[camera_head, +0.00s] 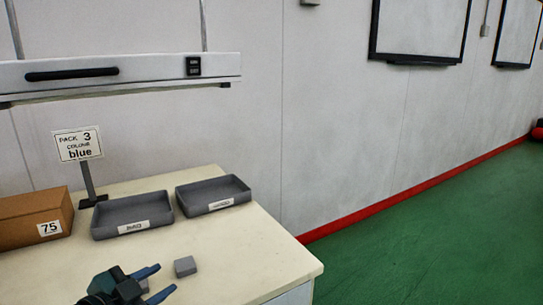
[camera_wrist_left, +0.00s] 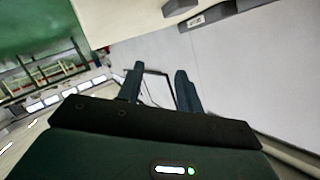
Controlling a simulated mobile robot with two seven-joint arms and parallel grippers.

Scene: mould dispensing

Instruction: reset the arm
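My left gripper (camera_head: 154,283) shows at the bottom of the head view, over the near part of the table. Its two blue fingers are spread apart with nothing between them. The left wrist view also shows the gripper (camera_wrist_left: 160,88) open and empty. A small grey block (camera_head: 185,266) is just to the right of the fingertips and looks apart from them. My right gripper is in neither view.
The cream table (camera_head: 250,255) holds a left grey tray (camera_head: 103,231), a right grey tray (camera_head: 183,204), a brown box (camera_head: 20,207) marked 75 and a sign (camera_head: 78,144) reading "PACK 3 COLOUR blue". The table's right part is clear. Green floor (camera_head: 430,230) lies beyond its right edge.

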